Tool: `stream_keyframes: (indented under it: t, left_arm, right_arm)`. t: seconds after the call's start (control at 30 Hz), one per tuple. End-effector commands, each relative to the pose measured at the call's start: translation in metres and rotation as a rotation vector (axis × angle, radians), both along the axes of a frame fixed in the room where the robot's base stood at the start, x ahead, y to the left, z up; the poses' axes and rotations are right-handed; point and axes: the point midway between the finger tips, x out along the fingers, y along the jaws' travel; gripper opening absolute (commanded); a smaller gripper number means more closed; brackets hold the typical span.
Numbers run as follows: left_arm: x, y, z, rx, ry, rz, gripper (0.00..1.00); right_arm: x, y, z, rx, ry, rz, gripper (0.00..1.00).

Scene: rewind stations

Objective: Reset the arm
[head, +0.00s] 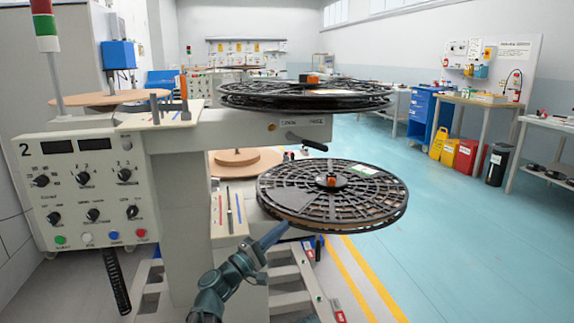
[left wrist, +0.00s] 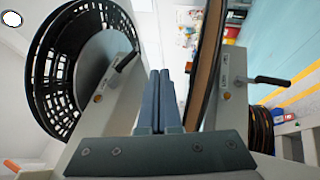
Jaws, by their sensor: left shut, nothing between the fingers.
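My left arm comes in from the bottom of the head view, and my left gripper (head: 278,233) points up and to the right. It is by the near left rim of the lower black reel (head: 335,195), overlapping it in the picture; I cannot tell whether they touch. In the left wrist view the two blue-grey fingers (left wrist: 160,98) lie side by side, shut and empty. A reel edge (left wrist: 207,60) passes close to their right, and a black slotted reel (left wrist: 85,60) is at upper left. My right gripper is in neither view.
The rewind station has a control panel (head: 85,190) at left, an upper black reel (head: 305,97) and a black crank handle (head: 306,141). A small tool shelf (head: 228,226) is left of the lower reel. The blue floor (head: 470,240) at right is clear.

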Motion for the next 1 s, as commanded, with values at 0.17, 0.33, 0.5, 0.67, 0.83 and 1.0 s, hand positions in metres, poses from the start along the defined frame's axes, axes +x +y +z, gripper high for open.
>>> stream_keyframes:
  t: [0.17, 0.33, 0.5, 0.67, 0.83, 1.0]
  left_arm:
    - [-0.016, -0.015, -0.022, 0.145, -0.009, -0.049, 0.0]
    - [-0.039, -0.03, -0.057, 0.347, -0.008, -0.121, 0.0]
    - [-0.075, -0.035, -0.12, 0.664, 0.026, -0.235, 0.0]
    - [-0.116, -0.012, -0.192, 1.017, 0.111, -0.357, 0.0]
    - [-0.156, 0.039, -0.248, 1.355, 0.244, -0.457, 0.0]
    - [-0.186, 0.09, -0.275, 1.597, 0.373, -0.512, 0.0]
  right_arm:
    - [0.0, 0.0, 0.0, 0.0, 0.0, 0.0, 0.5]
    - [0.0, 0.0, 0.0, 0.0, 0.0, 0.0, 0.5]
    - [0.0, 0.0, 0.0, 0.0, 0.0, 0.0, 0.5]
    - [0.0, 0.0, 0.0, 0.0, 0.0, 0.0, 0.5]
    - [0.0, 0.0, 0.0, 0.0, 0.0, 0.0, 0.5]
    - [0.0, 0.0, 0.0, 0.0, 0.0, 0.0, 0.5]
